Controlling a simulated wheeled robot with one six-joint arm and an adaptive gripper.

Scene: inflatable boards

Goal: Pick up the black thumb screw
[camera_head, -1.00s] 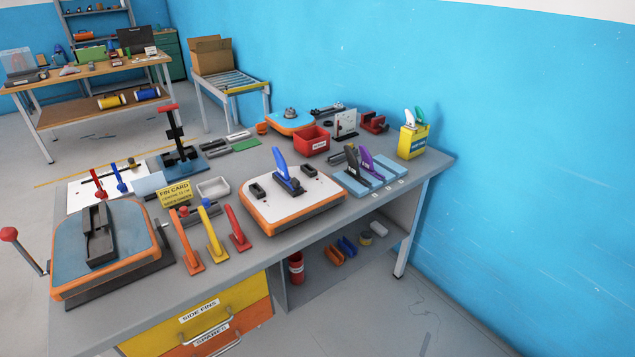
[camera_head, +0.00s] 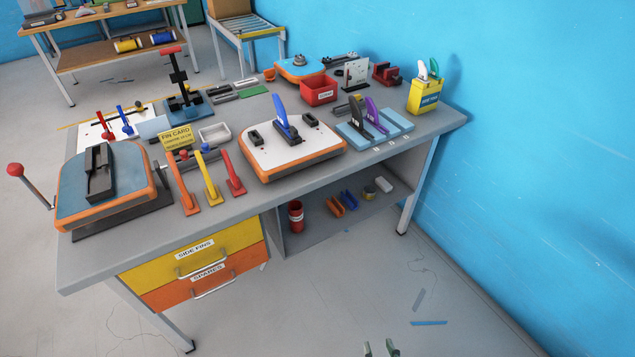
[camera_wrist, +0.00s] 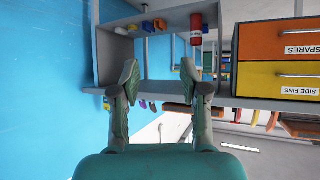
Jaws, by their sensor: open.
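I cannot make out a black thumb screw in either view; small dark parts on the bench are too small to tell apart. My gripper (camera_wrist: 160,75) is open and empty in the wrist view, its two fingers apart, facing the workbench, which appears upside down there. In the head view only the tips of my gripper (camera_head: 380,348) show at the bottom edge, out over the floor in front of the bench and well apart from it.
The grey workbench (camera_head: 240,208) carries a board with a blue fin (camera_head: 283,118), a red bin (camera_head: 319,90), a yellow fin box (camera_head: 424,95) and coloured levers (camera_head: 210,180). Drawers (camera_head: 207,275) and a lower shelf (camera_head: 335,225) sit below. Floor in front is mostly clear; a blue wall stands right.

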